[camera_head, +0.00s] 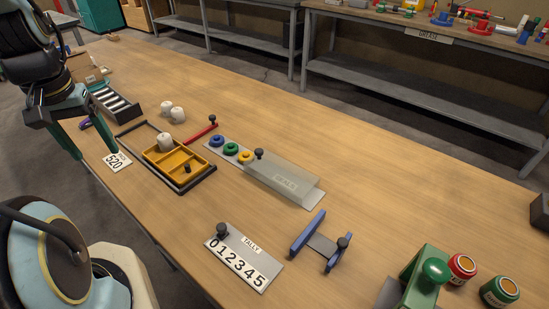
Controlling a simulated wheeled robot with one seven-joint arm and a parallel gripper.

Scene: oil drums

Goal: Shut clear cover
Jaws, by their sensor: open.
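A blue ring (217,140), a green ring (231,149) and a yellow ring (246,157) lie uncovered on the left part of the plate. My gripper (97,154) is open at the left edge of the table, well to the left of the cover and apart from it. It appears empty.
A yellow divided tray (188,175) in a black frame stands between my gripper and the cover. A red-handled lever (200,133), white lumps (173,112) and a 520 card (117,161) are nearby. A TALLY board (243,262) and blue bracket (321,243) stand in front. The table behind the cover is clear.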

